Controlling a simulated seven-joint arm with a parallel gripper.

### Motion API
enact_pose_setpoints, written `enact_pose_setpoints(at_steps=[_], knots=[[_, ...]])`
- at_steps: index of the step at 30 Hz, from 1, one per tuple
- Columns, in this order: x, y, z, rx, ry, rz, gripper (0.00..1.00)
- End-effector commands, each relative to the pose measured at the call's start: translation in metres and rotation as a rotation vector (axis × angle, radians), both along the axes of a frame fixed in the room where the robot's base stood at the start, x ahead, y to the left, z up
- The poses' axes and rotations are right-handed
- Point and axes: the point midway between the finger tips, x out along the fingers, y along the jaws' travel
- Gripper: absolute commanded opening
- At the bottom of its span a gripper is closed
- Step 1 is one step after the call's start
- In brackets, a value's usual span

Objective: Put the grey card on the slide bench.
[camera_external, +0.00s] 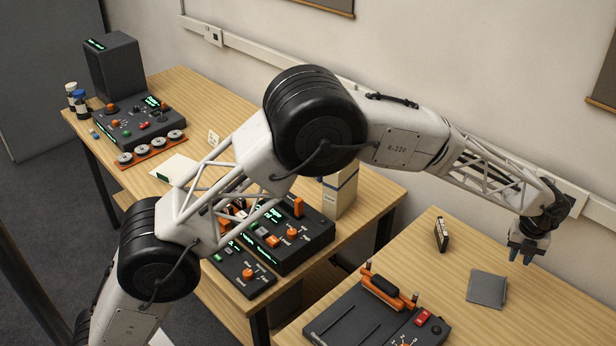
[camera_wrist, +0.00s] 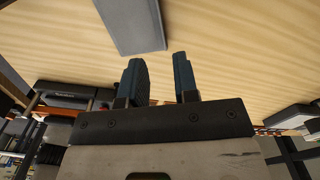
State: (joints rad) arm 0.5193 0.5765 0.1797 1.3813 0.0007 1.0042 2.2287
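The grey card (camera_external: 487,288) lies flat on the right wooden table. In the wrist view a flat grey piece (camera_wrist: 132,22), which looks like the card, lies ahead of the fingertips, cut off by the top edge. My gripper (camera_external: 525,256) is above the table, behind and to the right of the card, fingers pointing down. In the wrist view its two blue fingers (camera_wrist: 160,75) stand apart with nothing between them. No label marks the slide bench; a dark device (camera_external: 350,318) with long slots and an orange-and-black handle stands on the same table, partly cut off.
A small black case (camera_external: 441,234) stands upright behind the card. The left table holds control boxes (camera_external: 290,236), a cream box (camera_external: 341,188), a row of round dials (camera_external: 150,149) and a dark tower (camera_external: 113,66). A gap separates the tables. Bare wood surrounds the card.

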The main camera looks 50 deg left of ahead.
Motion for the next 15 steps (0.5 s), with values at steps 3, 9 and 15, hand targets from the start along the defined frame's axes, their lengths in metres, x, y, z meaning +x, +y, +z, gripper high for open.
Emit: enact_pose_setpoints(at_steps=[3,9,15], knots=[[-0.0003,0.0001,0.0051,0.001,0.001,0.0,0.28],[-0.0003,0.0002,0.0069,0.001,0.001,0.0,0.28],[-0.0002,0.0001,0.0069,0.001,0.001,0.0,0.28]])
